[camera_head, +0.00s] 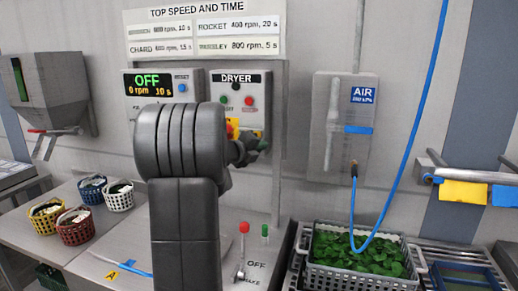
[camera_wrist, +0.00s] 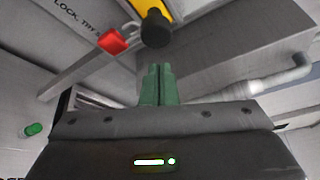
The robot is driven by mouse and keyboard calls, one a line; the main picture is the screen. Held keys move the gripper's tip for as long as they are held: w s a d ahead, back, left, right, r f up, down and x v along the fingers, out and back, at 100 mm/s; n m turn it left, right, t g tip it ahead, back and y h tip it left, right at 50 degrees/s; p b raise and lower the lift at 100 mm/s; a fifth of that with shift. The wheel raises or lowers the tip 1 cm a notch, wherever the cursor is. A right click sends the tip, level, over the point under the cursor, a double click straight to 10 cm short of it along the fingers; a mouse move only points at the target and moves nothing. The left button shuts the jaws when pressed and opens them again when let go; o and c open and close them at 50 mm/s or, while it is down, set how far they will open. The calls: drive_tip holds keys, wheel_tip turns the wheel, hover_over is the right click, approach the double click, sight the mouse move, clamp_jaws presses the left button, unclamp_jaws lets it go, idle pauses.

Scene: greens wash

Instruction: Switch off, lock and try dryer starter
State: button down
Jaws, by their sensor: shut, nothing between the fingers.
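The dryer starter box (camera_head: 256,92) is on the wall panel in the head view, with a black, a green and a red button. A yellow and red part (camera_head: 231,128) shows low on it, mostly hidden behind my arm, so its setting cannot be read. My gripper (camera_head: 254,149) is in front of the box's lower edge; I cannot tell whether it touches. In the wrist view, its green fingers (camera_wrist: 157,84) are together and empty. Beyond them are a black knob with yellow behind it (camera_wrist: 155,28) and a red block (camera_wrist: 112,41).
Left of the starter, a display (camera_head: 150,88) reads OFF, 0 rpm, 10 s. A red-topped lever (camera_head: 243,229) stands on the bench below. A grey basket of greens (camera_head: 360,283) and a blue hose (camera_head: 425,95) are at right. Small baskets (camera_head: 76,227) stand at left.

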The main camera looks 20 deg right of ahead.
drive_tip(key=shift+w+a+r, duration=0.45)
drive_tip(key=shift+w+a, duration=0.1)
drive_tip(key=shift+a, duration=0.2)
drive_tip(key=w+a+p, duration=0.2)
drive_tip(key=a, duration=0.1)
drive_tip(key=shift+w+a+p, duration=0.25)
drive_tip(key=shift+w+p, duration=0.05)
